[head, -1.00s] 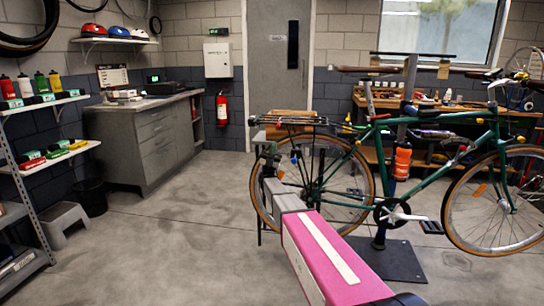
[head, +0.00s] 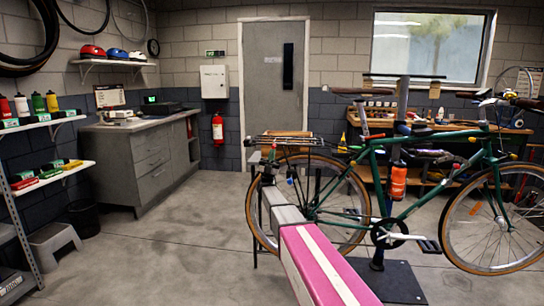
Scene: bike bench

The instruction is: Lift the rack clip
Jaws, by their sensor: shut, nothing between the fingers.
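The green bicycle (head: 440,172) hangs in a repair stand, with a black rear rack (head: 290,140) over its back wheel. I cannot make out the rack clip for certain; small dark parts crowd the rack's left end. My arm reaches away from the camera toward that end. My gripper (head: 268,165) is at the arm's far tip, small and partly merged with the rack and wheel behind it. It appears shut and empty, close to the rack's left end in the picture. I cannot tell whether it touches anything.
A brown wooden surface (head: 290,133) shows behind the rack. A workbench with tools (head: 450,147) stands along the back wall. A grey cabinet (head: 155,165) and shelves with bottles (head: 40,122) are at left. The concrete floor (head: 180,245) between cabinet and bicycle is clear.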

